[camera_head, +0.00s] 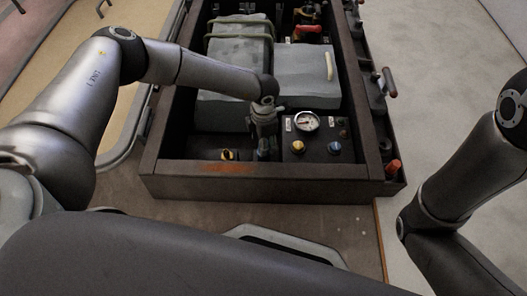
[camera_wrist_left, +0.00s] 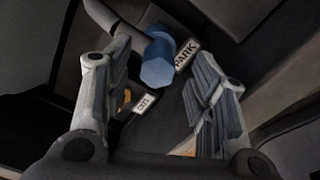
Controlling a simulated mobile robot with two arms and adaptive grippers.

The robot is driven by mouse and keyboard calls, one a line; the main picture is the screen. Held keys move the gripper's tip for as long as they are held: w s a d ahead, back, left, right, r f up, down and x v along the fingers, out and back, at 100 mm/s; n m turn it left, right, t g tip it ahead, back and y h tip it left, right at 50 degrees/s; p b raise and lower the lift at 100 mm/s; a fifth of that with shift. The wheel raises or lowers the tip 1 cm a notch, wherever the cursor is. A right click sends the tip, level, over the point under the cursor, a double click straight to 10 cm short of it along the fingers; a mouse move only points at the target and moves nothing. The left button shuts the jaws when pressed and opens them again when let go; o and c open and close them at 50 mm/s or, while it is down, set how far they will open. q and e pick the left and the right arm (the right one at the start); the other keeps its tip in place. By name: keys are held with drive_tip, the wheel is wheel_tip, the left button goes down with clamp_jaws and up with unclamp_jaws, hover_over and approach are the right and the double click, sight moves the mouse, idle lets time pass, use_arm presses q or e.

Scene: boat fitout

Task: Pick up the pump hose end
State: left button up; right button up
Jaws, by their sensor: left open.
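A blue faceted fitting (camera_wrist_left: 157,68) on the end of a grey hose-like piece shows in the left wrist view, beside a "PARK" label (camera_wrist_left: 187,55). It appears to be the pump hose end. My left gripper (camera_wrist_left: 160,82) is open, with one finger on each side of the fitting in that picture and visible gaps to both. I cannot tell its depth between the fingers. In the head view my left gripper (camera_head: 264,143) points down into the front of the dark box (camera_head: 270,185) and hides the fitting. My right gripper is out of view.
Right of the left gripper, a panel carries a round gauge (camera_head: 306,121), a yellow knob (camera_head: 298,146) and a blue knob (camera_head: 335,147). A yellow-black knob (camera_head: 228,154) is to its left. The box walls stand close around.

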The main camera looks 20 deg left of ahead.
use_arm(q)
drive_tip(key=shift+w+a+f+b, duration=0.1)
drive_tip(key=shift+f+b, duration=1.05)
drive_tip(key=shift+f, duration=0.65)
drive_tip(key=shift+c, duration=0.3)
clamp_jaws()
